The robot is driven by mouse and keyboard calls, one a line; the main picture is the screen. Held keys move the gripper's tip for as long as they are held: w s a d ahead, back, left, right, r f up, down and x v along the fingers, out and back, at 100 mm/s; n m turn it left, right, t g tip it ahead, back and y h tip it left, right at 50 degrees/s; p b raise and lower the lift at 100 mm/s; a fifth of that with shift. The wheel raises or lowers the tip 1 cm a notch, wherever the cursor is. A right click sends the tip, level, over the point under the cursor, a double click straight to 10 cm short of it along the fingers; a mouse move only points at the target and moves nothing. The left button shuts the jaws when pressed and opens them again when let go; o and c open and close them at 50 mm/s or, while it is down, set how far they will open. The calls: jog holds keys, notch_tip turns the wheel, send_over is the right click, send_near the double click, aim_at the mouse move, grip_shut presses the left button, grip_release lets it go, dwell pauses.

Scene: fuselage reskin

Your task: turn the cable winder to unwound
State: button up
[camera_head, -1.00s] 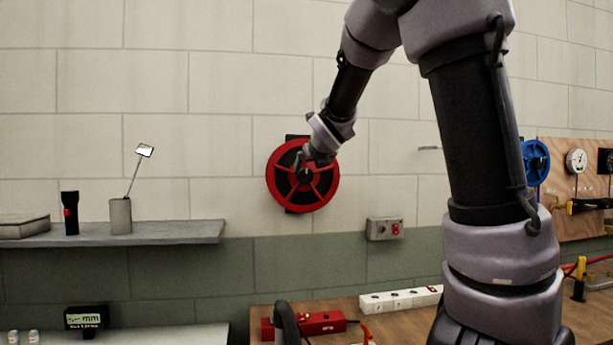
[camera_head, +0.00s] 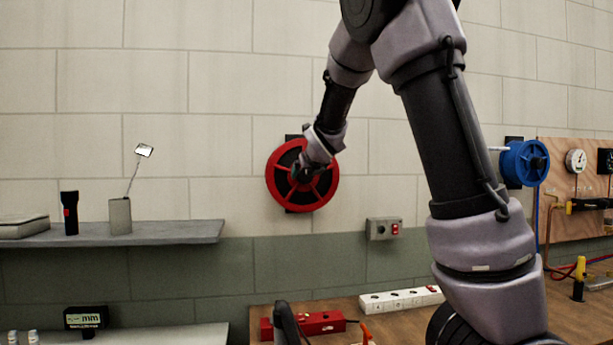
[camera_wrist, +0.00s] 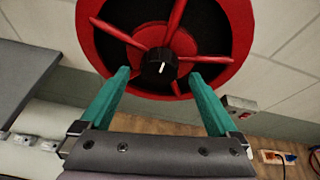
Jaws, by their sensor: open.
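The cable winder is a red spoked reel (camera_head: 286,199) with a dark centre, mounted on the block wall. In the wrist view the red reel (camera_wrist: 95,37) fills the top, with a black hub knob (camera_wrist: 158,67) bearing a white line. My gripper (camera_wrist: 161,80) has two green fingers spread apart, one on each side of the hub below it in the picture. Nothing is held between them. I cannot tell whether the fingers touch the spokes. In the head view my gripper (camera_head: 302,176) covers part of the reel's middle.
A blue reel (camera_head: 520,164) hangs on the wall at right. A switch box (camera_head: 384,229) sits below right of the red reel. A grey shelf (camera_head: 150,233) with a flashlight (camera_head: 70,212) and a cup (camera_head: 120,216) is at left. A white power strip (camera_head: 402,299) lies on the bench.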

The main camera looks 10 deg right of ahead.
aim_at(305, 176)
jog(key=shift+x, duration=1.35)
jog(key=shift+c, duration=0.3)
jog(key=c, duration=1.3)
